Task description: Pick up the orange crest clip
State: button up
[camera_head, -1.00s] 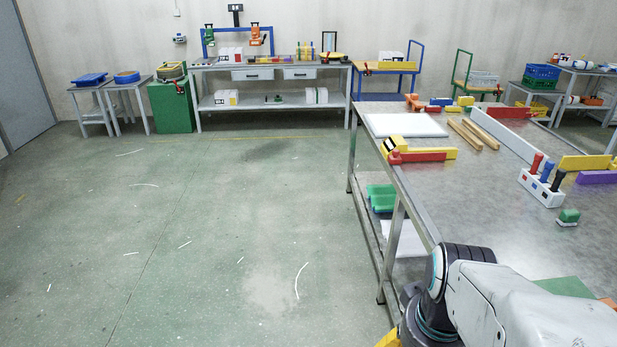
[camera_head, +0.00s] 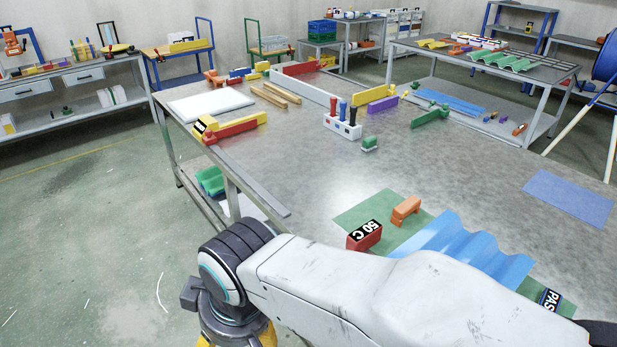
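An orange block-like piece (camera_head: 406,209), which looks like the orange crest clip, lies on a green mat (camera_head: 362,212) on the grey table. A red block labelled "50 C" (camera_head: 364,236) stands just to its left and nearer to me. A blue corrugated sheet (camera_head: 468,245) lies on the mat to its right, partly hidden behind my white arm. My arm crosses the bottom of the view. My gripper is out of view, so its fingers and anything in them cannot be seen.
The grey table (camera_head: 480,165) has a wide bare area beyond the mat. A white marker holder (camera_head: 342,126) and a green block (camera_head: 370,144) stand farther back. A blue flat mat (camera_head: 568,198) lies at the right. Open floor (camera_head: 90,210) is at the left.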

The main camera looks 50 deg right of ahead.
aim_at(413, 203)
jog(key=z, duration=2.35)
